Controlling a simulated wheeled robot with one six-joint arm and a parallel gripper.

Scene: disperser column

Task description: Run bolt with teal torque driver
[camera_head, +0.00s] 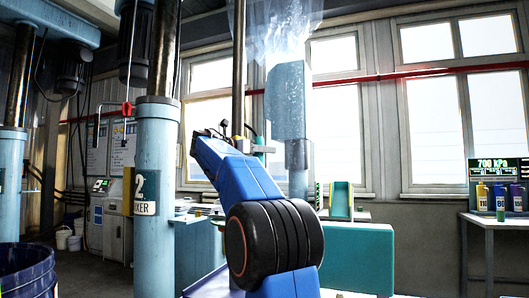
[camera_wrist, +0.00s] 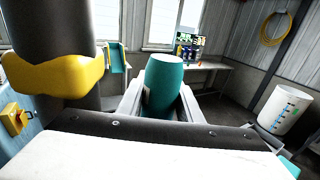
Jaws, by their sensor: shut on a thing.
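The teal torque driver (camera_wrist: 165,82) is held between the two pale fingers of my gripper (camera_wrist: 162,104) in the wrist view. Its rounded body stands up between them; its lower end is hidden by the gripper's body. In the wrist view a dark column (camera_wrist: 55,25) with a yellow collar (camera_wrist: 60,78) is close on the left. I cannot make out the bolt in either view.
A table (camera_head: 490,218) at the right carries several labelled bottles (camera_head: 499,197) under a 700 KPa display (camera_head: 494,170). A teal stand (camera_head: 341,200) is near the window. A yellow switch box (camera_wrist: 14,118) and a white bin (camera_wrist: 283,108) flank my gripper.

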